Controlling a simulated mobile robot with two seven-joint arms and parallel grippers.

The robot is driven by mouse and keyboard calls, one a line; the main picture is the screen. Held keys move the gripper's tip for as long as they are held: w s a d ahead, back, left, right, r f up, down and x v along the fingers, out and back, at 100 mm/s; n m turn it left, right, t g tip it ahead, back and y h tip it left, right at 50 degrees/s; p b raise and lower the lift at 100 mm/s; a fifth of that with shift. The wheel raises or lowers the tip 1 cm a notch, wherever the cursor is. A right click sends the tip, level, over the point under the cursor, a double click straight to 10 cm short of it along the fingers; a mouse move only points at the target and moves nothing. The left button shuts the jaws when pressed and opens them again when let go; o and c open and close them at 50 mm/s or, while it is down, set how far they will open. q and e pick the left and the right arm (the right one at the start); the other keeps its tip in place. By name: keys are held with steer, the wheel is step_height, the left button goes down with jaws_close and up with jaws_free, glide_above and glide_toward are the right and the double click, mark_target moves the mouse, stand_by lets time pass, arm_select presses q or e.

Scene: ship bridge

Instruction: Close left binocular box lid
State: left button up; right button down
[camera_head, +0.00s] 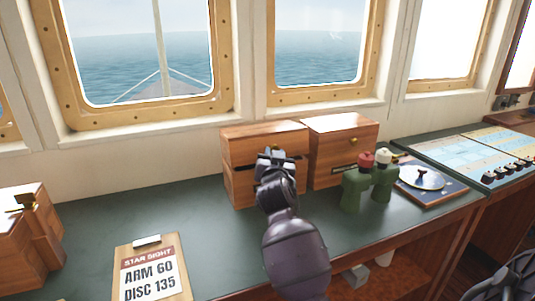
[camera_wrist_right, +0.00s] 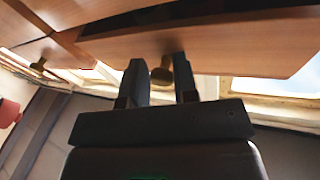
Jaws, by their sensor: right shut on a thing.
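Two wooden boxes stand side by side against the wall in the head view. The left binocular box (camera_head: 237,186) has a dark gap below its upper front part, the lid (camera_head: 238,150), which looks slightly open. My right gripper (camera_head: 276,157) is in front of this box and hides part of its front. In the right wrist view, the fingers (camera_wrist_right: 162,90) are around a small brass knob (camera_wrist_right: 161,74) on a wooden panel (camera_wrist_right: 215,50), with a dark gap above. The right-hand box (camera_head: 318,160) looks closed. My left gripper is not in view.
Green binoculars (camera_head: 351,190) with red and white caps stand at the right box's front. A round instrument on a board (camera_head: 425,194) lies further right. A clipboard (camera_head: 148,272) lies front left, beside another wooden box (camera_head: 15,245). The green counter (camera_head: 140,210) is clear between.

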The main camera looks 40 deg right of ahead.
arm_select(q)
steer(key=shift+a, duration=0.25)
arm_select(e)
steer(key=shift+f, duration=0.6)
steer(key=c, duration=0.9)
jaws_free()
steer(key=shift+s+d+r, duration=0.1)
steer(key=shift+d, duration=0.05)
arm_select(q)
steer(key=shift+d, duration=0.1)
